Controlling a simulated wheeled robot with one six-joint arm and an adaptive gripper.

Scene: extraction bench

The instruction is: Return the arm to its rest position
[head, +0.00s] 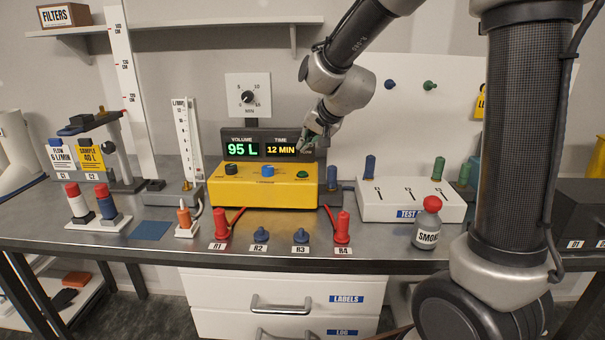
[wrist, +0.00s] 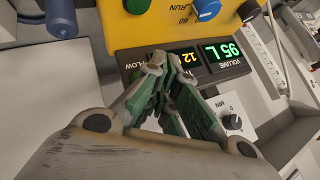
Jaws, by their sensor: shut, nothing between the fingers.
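My gripper (head: 318,140) is shut and empty. In the head view it hangs in front of the right side of the display panel (head: 238,149), above the yellow control box (head: 240,188). The panel reads 95 L and 12 MIN. In the wrist view the gripper's fingertips (wrist: 170,60) meet just in front of the panel (wrist: 228,70), and the yellow box (wrist: 130,28) is upside down at the top. I cannot tell whether the fingers touch anything. My arm reaches in from the upper right of the head view.
A smoke bottle (head: 427,225) with a red cap stands near the bench front. A white test box (head: 405,208) lies right of the yellow box. Red and blue plugs line the front edge. A tall white scale (head: 130,90) and a dial plate (head: 262,90) stand behind.

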